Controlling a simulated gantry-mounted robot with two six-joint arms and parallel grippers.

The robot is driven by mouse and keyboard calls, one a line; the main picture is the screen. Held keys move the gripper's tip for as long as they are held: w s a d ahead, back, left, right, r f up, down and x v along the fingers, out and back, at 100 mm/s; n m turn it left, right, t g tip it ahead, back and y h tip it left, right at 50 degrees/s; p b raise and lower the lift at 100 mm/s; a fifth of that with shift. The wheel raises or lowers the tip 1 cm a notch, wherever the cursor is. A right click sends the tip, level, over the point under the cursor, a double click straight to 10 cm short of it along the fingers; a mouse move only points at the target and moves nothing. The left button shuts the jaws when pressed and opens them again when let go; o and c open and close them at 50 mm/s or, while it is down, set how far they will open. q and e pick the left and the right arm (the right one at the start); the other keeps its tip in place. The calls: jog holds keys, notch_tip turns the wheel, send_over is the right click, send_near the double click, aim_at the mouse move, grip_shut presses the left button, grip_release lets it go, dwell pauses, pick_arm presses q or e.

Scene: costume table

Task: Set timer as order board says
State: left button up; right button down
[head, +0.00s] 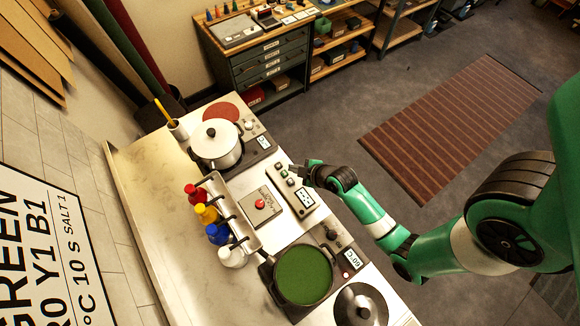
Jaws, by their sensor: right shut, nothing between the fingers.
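The order board (45,245) leans at the lower left, partly cut off. Its visible text reads "GREEN", "R0 Y1 B1" with the first letter clipped, and "°C 10 s SALT 1". A box that looks like the timer (297,204) lies on the counter, with small buttons at its far end and a white display (305,198) too small to read. My right gripper (307,170) is shut and empty, close over the far right end of the box near the buttons. I cannot tell whether it touches. My left gripper is out of view.
A pan of green liquid (304,274) sits on a hotplate whose display reads about 60°C. Red, yellow, blue and white bottles (216,234) stand in a rack. A white pot (216,144), a red-button box (260,205) and a dark lidded pan (360,306) are nearby.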

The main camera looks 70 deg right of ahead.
jog(key=b, duration=0.7)
send_over(293, 183)
notch_tip(293, 183, down, 7)
jog(key=shift+d+f, duration=0.1)
jog(key=shift+f+b, duration=0.3)
jog(key=shift+f, duration=0.3)
dwell(0.9)
jog(key=shift+f, duration=0.4)
jog(key=shift+f+b, duration=0.5)
jog(key=shift+b, duration=0.05)
dwell(0.4)
jog(key=shift+r, duration=0.15)
jog(key=shift+r+p, duration=0.8)
jog(key=shift+p, duration=0.15)
